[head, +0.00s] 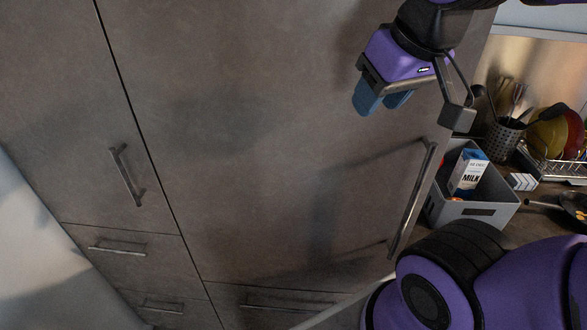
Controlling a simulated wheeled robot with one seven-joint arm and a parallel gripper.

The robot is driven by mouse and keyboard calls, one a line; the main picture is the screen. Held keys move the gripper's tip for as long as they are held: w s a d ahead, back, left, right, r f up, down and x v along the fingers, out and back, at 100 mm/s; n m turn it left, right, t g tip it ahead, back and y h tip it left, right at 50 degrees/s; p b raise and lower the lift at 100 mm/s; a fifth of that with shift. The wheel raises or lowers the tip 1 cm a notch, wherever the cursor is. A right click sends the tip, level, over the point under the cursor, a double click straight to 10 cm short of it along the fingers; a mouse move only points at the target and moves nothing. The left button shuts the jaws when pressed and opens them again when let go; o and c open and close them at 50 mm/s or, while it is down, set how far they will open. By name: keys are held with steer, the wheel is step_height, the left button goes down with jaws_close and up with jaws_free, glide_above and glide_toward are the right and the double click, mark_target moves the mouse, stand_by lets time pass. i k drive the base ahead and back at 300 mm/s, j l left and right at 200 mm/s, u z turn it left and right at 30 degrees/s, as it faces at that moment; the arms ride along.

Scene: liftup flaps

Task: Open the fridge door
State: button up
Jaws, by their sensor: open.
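A large brown-grey door panel (270,150) fills the middle of the head view and looks closed. I take it for the fridge door, though nothing marks it as one. Its long metal bar handle (412,200) runs up and down along its right edge. My gripper (382,103) is at the top, in front of the panel and above and left of the handle's upper end. Its blue fingers are apart with nothing between them, and it appears clear of the handle. The fingers' exact distance from the panel cannot be told.
A neighbouring panel with a short handle (127,177) is at left, above drawers with bar handles (117,248). At right, a counter holds a grey box (472,210) with a milk carton (468,175), a utensil holder (503,138) and a dish rack (560,168). My purple arm fills the lower right.

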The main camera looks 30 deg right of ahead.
mark_target(270, 174)
steer(key=k+l+z, duration=0.2)
steer(key=k+l, duration=0.15)
steer(key=l, duration=0.25)
steer(key=k+l+z, duration=0.1)
steer(key=l, duration=0.25)
steer(key=k+l+z, duration=0.1)
steer(key=k+l, duration=0.15)
